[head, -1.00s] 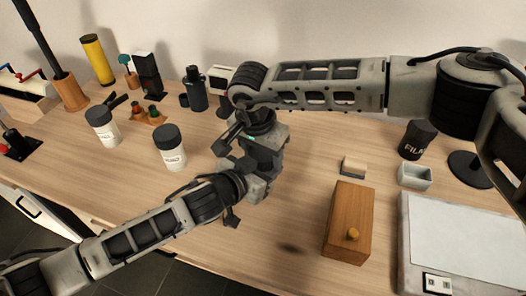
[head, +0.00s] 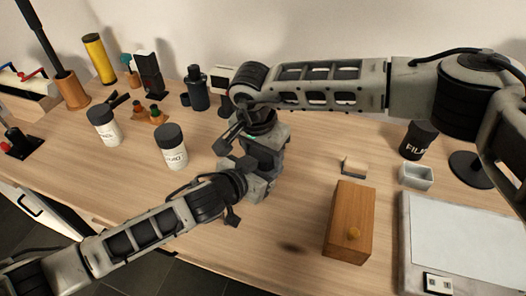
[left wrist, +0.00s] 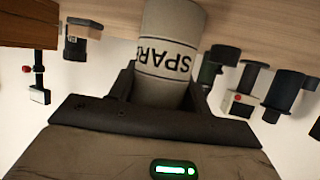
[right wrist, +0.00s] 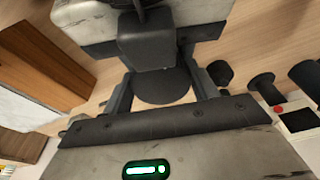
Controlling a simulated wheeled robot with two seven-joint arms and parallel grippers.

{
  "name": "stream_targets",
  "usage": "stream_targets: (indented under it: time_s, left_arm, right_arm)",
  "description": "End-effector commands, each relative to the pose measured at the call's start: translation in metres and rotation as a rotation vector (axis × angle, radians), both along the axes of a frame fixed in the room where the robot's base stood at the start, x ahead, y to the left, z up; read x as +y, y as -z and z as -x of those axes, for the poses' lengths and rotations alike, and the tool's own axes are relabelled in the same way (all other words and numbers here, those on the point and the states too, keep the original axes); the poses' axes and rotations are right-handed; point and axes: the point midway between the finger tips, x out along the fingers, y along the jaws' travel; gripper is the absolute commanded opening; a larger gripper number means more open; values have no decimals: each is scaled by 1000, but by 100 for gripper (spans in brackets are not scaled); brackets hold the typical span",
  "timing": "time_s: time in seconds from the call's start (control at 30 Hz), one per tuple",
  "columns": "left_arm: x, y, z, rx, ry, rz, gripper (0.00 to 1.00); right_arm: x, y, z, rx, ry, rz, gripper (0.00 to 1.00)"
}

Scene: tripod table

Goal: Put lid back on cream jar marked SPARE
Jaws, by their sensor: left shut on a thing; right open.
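My left gripper (left wrist: 163,88) is shut on the grey-white jar marked SPARE (left wrist: 167,38); the label appears upside down in the left wrist view. The jar's other end is hidden behind that gripper. My right gripper (right wrist: 162,82) is open, its fingers on either side of a dark round lid (right wrist: 162,90). Part of my left gripper shows just beyond the lid. I cannot tell whether the lid is seated on the jar. In the head view both grippers meet mid-table, right (head: 262,150) above left (head: 258,182), and hide jar and lid.
Two white jars with dark lids (head: 104,125) (head: 171,148) stand to the left. Dark bottles (head: 196,90) stand behind.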

Motion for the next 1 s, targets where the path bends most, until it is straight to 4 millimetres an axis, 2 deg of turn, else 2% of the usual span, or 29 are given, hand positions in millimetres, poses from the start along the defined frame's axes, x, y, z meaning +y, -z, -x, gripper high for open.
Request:
stream_targets:
  time_s: [0.03, 0.23, 0.6, 0.83, 0.9, 1.0]
  left_arm:
    - [-6, -10, -1, -31, 16, 5, 7]
    - [-6, -10, -1, -31, 17, 5, 7]
    - [-5, -8, -1, -23, 13, 6, 7]
    - [-3, -6, 0, -15, 9, 3, 7]
    - [-3, -5, 0, -14, 9, 3, 7]
    - [-2, -4, 0, -13, 8, 1, 7]
  right_arm:
    - [-1, 13, 6, 19, -3, 7, 65]
    - [-1, 12, 6, 18, -3, 7, 65]
    - [2, -28, 12, 18, -4, 7, 65]
    - [1, -30, 11, 15, -1, 8, 65]
    - [1, -31, 11, 14, -1, 8, 46]
    - [1, -31, 11, 13, 0, 9, 44]
